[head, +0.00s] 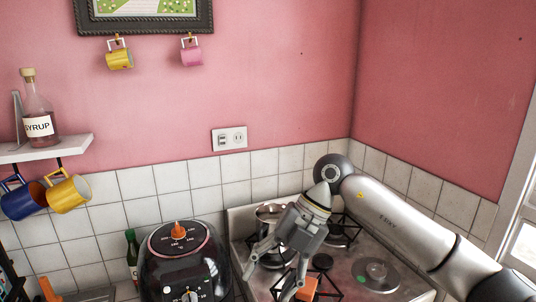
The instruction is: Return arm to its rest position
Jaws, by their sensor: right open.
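My right arm (400,220) comes in from the right and reaches over the stove. My right gripper (268,285) points down toward the front left of the stove, with its fingers spread and nothing seen between them. A metal pot (270,213) stands on the back left of the stove, partly hidden behind the gripper. An orange thing (308,288) shows close beside the right-hand finger; I cannot tell whether they touch. My left gripper is not in view.
The stove (405,277) has black grates. A dark air fryer (183,255) stands to its left, near a green bottle (131,250). A shelf (50,148) at the left holds a syrup bottle (38,118), with blue (22,202) and yellow (68,193) mugs hanging below. Tiled walls close the corner.

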